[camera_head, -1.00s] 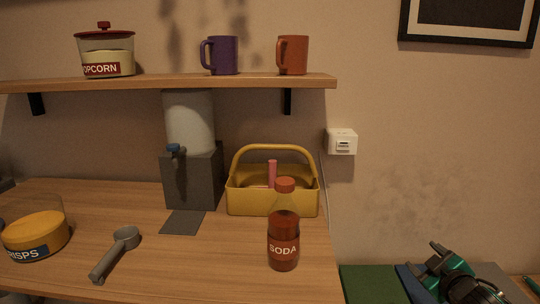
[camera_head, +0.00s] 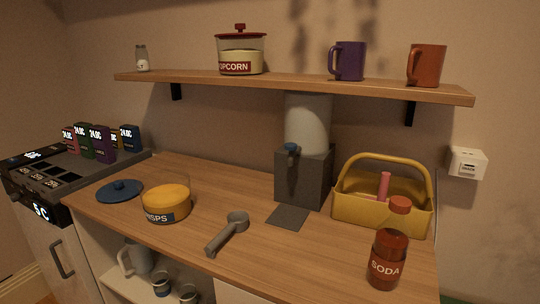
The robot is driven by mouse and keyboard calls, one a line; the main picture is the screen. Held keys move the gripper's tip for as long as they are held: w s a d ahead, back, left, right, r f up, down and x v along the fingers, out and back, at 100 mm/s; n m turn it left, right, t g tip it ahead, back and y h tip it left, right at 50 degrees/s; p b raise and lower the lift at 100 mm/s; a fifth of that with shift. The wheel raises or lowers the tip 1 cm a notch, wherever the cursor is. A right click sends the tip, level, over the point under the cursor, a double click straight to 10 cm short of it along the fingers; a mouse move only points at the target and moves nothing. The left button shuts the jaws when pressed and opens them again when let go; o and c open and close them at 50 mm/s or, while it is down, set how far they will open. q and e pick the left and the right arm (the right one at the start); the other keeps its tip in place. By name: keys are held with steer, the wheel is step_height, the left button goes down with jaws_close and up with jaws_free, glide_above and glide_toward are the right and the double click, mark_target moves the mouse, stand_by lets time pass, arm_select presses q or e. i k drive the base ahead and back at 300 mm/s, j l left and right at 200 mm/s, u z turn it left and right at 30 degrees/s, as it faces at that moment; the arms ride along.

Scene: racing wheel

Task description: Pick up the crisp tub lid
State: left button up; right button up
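The crisp tub lid (camera_head: 120,190) is a flat blue disc with a round knob on top. It lies on the left end of the wooden counter (camera_head: 253,204), knob up. The crisp tub (camera_head: 166,204) stands just to its right, clear-walled, with yellow crisps inside and a label reading "ISPS" in part. The tub has no lid on it. Neither of my grippers shows in the head view.
A shelf (camera_head: 290,86) hangs above. Left is a unit with price-marked boxes (camera_head: 101,144).

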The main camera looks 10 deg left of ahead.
mark_target(119, 190)
steer(key=u, duration=1.45)
